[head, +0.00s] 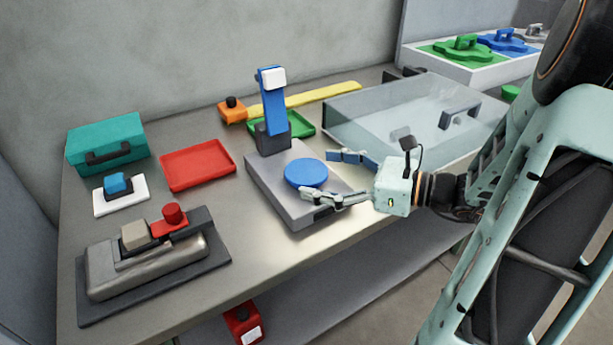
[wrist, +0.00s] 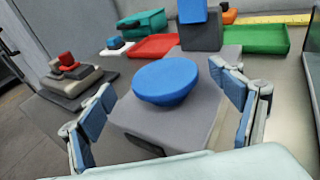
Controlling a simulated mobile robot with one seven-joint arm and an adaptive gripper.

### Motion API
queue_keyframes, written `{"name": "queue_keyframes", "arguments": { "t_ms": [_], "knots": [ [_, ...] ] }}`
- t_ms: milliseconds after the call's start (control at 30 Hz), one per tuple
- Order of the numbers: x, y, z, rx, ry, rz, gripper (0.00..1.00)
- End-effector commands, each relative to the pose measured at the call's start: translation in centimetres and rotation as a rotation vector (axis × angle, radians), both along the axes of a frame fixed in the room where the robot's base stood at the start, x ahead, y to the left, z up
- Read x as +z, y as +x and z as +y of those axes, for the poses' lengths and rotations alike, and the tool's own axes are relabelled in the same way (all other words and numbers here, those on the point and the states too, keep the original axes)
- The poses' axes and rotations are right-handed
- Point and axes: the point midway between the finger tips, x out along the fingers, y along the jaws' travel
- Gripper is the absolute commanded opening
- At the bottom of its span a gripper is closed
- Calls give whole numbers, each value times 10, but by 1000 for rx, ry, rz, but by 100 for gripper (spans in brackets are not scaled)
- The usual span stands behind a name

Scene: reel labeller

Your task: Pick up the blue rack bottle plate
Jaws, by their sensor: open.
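Two blue pieces fit the name, and I cannot tell for sure which is the blue rack bottle plate. A blue plate with a knob (head: 503,40) sits on the white-sided rack (head: 482,75) at the back right, beside a green one. A round blue disc (head: 306,172) lies on the grey labeller base (head: 285,200); it also shows in the wrist view (wrist: 165,80). My gripper (head: 317,174) is open at the disc's right side. In the wrist view the fingers (wrist: 161,80) stand on either side of the disc, with visible gaps and nothing held.
A blue post (head: 271,105) rises behind the disc. A clear-lidded box (head: 400,115) stands behind my gripper. Red (head: 198,166) and green (head: 300,125) trays, a teal case (head: 107,143) and a clamp-like device (head: 150,255) occupy the left and back. The front right bench edge is clear.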

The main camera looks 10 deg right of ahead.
Motion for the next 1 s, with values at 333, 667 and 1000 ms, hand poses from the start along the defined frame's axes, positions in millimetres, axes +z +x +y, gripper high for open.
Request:
{"name": "queue_keyframes", "arguments": {
  "t_ms": [333,667,1000],
  "knots": [
    [-9,25,27,1,1,1,85],
    [-8,25,27,0,0,0,68],
    [-8,25,26,1,0,0,33]
  ]
}}
